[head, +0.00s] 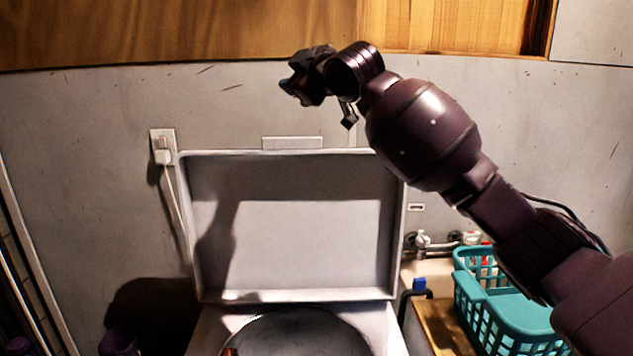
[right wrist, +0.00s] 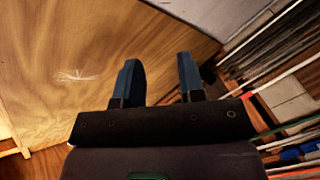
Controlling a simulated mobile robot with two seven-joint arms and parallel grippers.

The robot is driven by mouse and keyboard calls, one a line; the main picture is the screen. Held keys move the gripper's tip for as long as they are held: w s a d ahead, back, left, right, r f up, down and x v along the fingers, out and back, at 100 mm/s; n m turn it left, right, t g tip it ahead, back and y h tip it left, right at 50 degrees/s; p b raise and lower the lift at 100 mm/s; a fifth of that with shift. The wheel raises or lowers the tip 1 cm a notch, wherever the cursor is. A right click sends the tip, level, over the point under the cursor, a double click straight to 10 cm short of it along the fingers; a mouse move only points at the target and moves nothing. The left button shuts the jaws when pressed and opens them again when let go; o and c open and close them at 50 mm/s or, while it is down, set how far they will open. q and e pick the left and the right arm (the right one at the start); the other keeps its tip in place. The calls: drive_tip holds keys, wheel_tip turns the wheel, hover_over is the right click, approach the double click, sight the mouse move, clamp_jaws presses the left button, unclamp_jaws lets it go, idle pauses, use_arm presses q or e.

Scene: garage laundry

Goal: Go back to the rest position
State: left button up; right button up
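My right arm comes in from the right in the head view and reaches up and to the left. Its gripper (head: 305,77) is held high in front of the wall, above the raised lid of the washing machine (head: 190,270). In the right wrist view the two blue-grey fingers of this gripper (right wrist: 161,80) stand apart with nothing between them. The gripper is open and empty. My left gripper does not show in either view.
The machine's lid stands open against the wall, its round opening (head: 300,335) below. A teal basket (head: 500,310) stands at the right. A plug (head: 162,156) with a cord is at the left. Wooden panels (head: 180,30) run along the top.

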drive_tip(key=s+d+f+m+t+h, duration=0.1)
drive_tip(key=s+d+f+m, duration=0.45)
drive_tip(key=f, duration=0.75)
drive_tip(key=s+d+f+m+t+h, duration=0.1)
drive_tip(key=s+d+f+m+h, duration=0.15)
drive_tip(key=d+f, duration=0.8)
drive_tip(key=s+d+f+m+t+h, duration=0.1)
drive_tip(key=s+d+f+m+t, duration=0.2)
drive_tip(key=f, duration=1.3)
drive_tip(key=s+d+f+m+g+h, duration=0.1)
drive_tip(key=s+d+f, duration=0.3)
drive_tip(key=s+f, duration=0.5)
drive_tip(key=s+d+f+m+g+h, duration=0.2)
drive_tip(key=s+d+f+g, duration=0.2)
drive_tip(key=s+f, duration=0.4)
drive_tip(key=s+d+f+m+g+h, duration=0.1)
drive_tip(key=s+d+f, duration=0.3)
drive_tip(key=s+f, duration=0.5)
drive_tip(key=s+g+h, duration=0.1)
drive_tip(key=s, duration=0.3)
drive_tip(key=shift+s+d+f, duration=0.2)
drive_tip(key=shift+f, duration=0.1)
